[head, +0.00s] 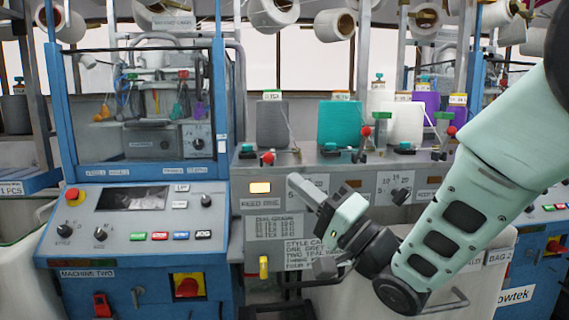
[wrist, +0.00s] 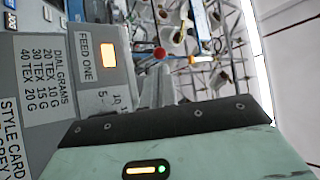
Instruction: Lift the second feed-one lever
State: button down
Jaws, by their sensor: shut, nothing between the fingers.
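Several red-knobbed levers stand along the grey feed shelf. The left red knob (head: 268,157) sits low, beside a grey yarn cone. Another red knob (head: 366,131) sits higher beside the teal cone, and a third red knob (head: 452,131) is further right. Which is the second feed-one lever I cannot tell for sure. My gripper (head: 303,188) is shut and empty, in front of the panel, below and right of the left knob. In the wrist view a red knob (wrist: 160,52) shows just beyond my fingers (wrist: 165,88), apart from them.
The "FEED ONE" label (head: 262,204) and lit amber lamp (head: 260,188) are on the panel front. A black dial (head: 400,196) is right of my gripper. The blue machine two (head: 135,225) stands left. Yarn cones, including a teal cone (head: 340,124), line the shelf behind.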

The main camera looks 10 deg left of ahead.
aim_at(272, 161)
jog(key=shift+p+x, duration=0.55)
jog(key=shift+x, duration=1.65)
jog(key=shift+r, duration=0.1)
